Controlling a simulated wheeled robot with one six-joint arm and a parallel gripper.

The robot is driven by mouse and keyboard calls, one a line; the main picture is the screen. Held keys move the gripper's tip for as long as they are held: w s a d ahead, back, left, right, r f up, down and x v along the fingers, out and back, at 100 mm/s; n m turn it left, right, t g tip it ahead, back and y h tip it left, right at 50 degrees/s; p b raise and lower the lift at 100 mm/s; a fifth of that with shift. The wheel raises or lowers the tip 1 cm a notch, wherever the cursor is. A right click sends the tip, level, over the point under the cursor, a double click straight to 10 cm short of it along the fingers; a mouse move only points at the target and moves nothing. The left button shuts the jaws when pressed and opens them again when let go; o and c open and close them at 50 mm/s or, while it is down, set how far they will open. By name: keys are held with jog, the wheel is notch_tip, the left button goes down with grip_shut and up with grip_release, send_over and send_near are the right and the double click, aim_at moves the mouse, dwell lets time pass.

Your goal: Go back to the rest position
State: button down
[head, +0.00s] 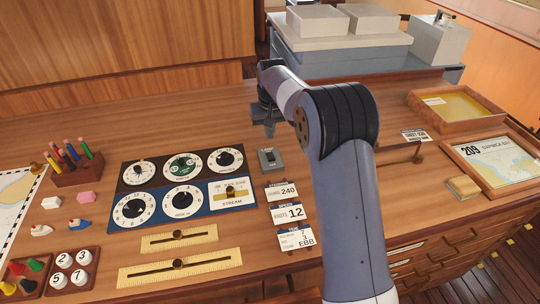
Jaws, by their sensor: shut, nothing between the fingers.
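My gripper (269,128) hangs over the wooden desk (180,106), behind a small grey box with a switch (270,159). Its fingers are small in the head view and look shut, with nothing held. My arm rises from the bottom of the view, bends at a dark elbow and reaches left and down to the gripper. The arm hides part of the desk to the right of the cards.
A dial panel (153,176) lies left of the gripper, with brass sliders (180,237) in front. Cards (289,213) lie near the arm. A pencil holder (78,171) stands at left. A tray (485,118) and framed chart (498,160) lie at right. Desk behind the panel is clear.

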aim_at(269, 153)
jog(key=shift+r, duration=0.1)
dwell(0.4)
notch_tip(269, 153, down, 7)
jog(key=b, duration=0.6)
jog(key=shift+r, duration=0.2)
jog(key=shift+r, duration=0.1)
